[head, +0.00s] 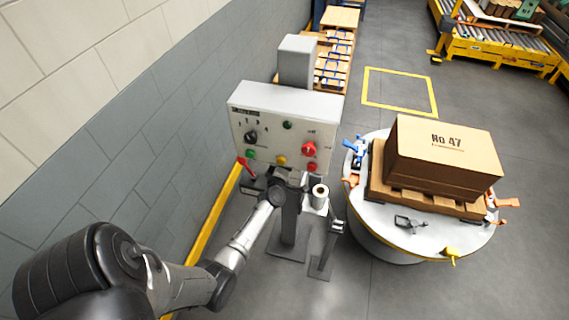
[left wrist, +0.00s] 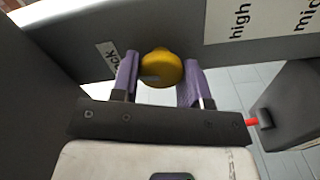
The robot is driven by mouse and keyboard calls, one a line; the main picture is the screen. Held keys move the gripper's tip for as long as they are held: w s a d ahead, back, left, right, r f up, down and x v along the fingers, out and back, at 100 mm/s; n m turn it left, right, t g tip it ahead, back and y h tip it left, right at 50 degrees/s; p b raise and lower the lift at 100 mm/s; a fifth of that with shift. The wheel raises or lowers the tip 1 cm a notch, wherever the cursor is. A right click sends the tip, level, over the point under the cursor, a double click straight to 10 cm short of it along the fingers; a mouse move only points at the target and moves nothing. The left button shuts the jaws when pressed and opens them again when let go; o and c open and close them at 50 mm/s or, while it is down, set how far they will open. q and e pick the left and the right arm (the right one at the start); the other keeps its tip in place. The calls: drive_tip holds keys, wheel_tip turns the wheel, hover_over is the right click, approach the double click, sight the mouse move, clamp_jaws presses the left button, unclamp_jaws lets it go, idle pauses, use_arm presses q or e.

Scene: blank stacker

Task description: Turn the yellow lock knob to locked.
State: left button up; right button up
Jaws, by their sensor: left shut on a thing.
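The yellow lock knob (left wrist: 161,68) is a round yellow cap on a dark grey plate in the left wrist view. A white label with partly hidden lettering ending in "ck" (left wrist: 108,58) is just left of it. My left gripper (left wrist: 160,80) has its two purple fingers on either side of the knob and is shut on it. The knob's pointing direction is hard to make out. In the head view my left gripper (head: 290,178) is just below the control box (head: 285,105), and I cannot make out the lock knob there. My right gripper is not in view.
The control box carries a red rotary switch (head: 309,149), a black dial (head: 251,137) and several buttons. A red-handled lever (head: 243,163) is at its lower left. A stand holds a white roll (head: 320,190). A round table (head: 390,238) with a carton (head: 440,160) is at right.

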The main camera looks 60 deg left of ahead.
use_arm(q)
drive_tip(key=shift+n, duration=1.1)
drive_tip(key=o, duration=0.9)
drive_tip(key=p+v, duration=0.1)
drive_tip(key=v, duration=1.3)
